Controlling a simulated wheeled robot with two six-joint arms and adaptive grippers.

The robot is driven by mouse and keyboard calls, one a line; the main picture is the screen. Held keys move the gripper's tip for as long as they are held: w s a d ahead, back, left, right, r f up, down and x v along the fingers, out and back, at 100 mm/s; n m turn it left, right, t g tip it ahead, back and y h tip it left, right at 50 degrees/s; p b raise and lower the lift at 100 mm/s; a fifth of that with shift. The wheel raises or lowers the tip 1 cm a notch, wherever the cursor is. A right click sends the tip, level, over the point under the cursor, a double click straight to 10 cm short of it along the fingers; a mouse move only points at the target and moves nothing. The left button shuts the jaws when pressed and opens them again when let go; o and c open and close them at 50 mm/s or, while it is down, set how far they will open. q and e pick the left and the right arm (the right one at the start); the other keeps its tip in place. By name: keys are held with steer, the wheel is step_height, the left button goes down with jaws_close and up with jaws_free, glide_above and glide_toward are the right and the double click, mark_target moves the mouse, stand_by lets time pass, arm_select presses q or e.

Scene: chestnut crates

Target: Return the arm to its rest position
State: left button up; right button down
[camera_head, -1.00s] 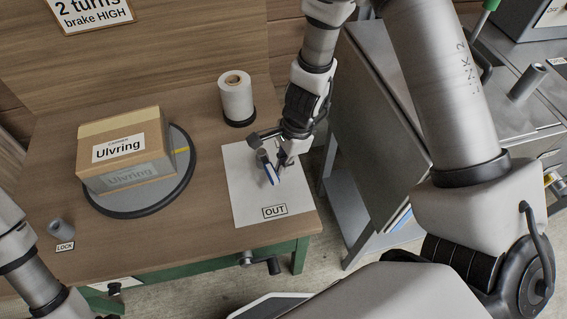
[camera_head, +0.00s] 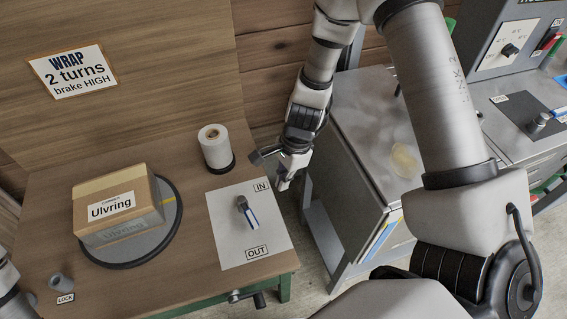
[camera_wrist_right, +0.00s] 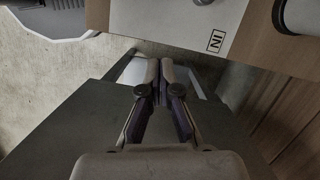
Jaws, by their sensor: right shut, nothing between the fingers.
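My right arm reaches down from the top of the head view. Its gripper (camera_head: 282,184) hangs near the right edge of the wooden table, just beside the white sheet (camera_head: 225,222) marked IN and OUT. In the right wrist view the gripper's fingers (camera_wrist_right: 160,82) are together with nothing between them.
A cardboard box (camera_head: 88,228) labelled Ulvring sits on a grey turntable (camera_head: 172,214). A white roll (camera_head: 215,150) stands behind the sheet. A grey metal cabinet (camera_head: 350,130) stands close on the right, across a narrow floor gap. A LOCK knob (camera_head: 60,282) is at the front left.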

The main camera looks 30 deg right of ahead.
steer(key=shift+a, duration=0.15)
stand_by(0.3)
steer(key=s+f+n+g+h+p, duration=0.1)
steer(key=s+f+n, duration=0.25)
steer(key=s, duration=0.35)
steer(key=s+d+f+n+g+h, duration=0.1)
steer(key=s+f+n+g, duration=0.2)
steer(key=s, duration=0.4)
steer(key=s+f+n+h+p, duration=0.1)
steer(key=s+f+n, duration=0.2)
steer(key=s+f, duration=0.3)
steer(key=w+n+t, duration=0.1)
steer(key=n, duration=0.1)
steer(key=w+n+t, duration=0.1)
steer(key=n, duration=0.2)
steer(key=n+t, duration=0.2)
steer(key=n, duration=0.1)
steer(key=shift+w+a+r, duration=0.25)
steer(key=shift+w+a, duration=0.15)
